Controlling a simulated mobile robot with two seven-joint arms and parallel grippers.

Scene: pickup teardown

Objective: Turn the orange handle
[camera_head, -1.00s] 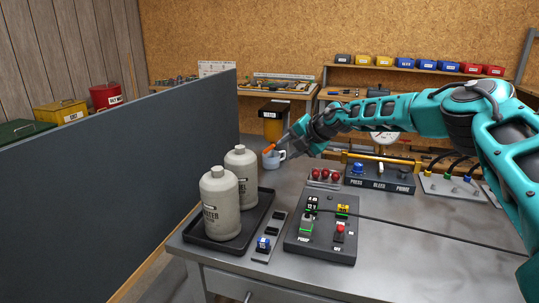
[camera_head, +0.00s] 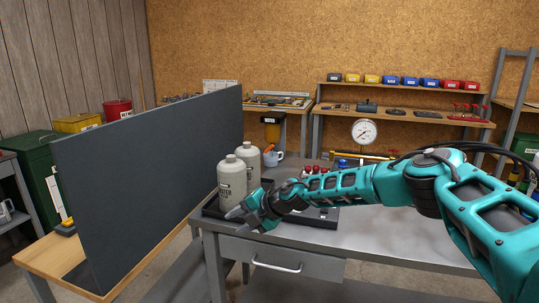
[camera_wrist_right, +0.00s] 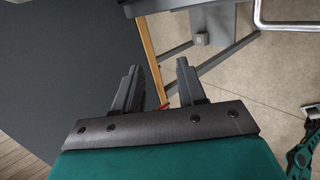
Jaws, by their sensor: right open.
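A small orange handle-like piece (camera_head: 269,148) shows at the pale mug (camera_head: 274,158), at the bench's back left edge in the head view. I cannot tell whether it is fixed to the mug or stands behind it. My right gripper (camera_head: 238,216) is open and empty at the front left of the bench, in front of the grey bottles and well apart from the orange piece. In the right wrist view its two fingers (camera_wrist_right: 158,85) stand apart over floor and bench legs. My left gripper is not in view.
Two grey bottles (camera_head: 232,182) stand on a black tray (camera_head: 212,211). A dark partition (camera_head: 150,165) rises left of the bench. My right arm hides much of the button panels. A gauge (camera_head: 364,132) stands behind. The bench's front right (camera_head: 400,238) is clear.

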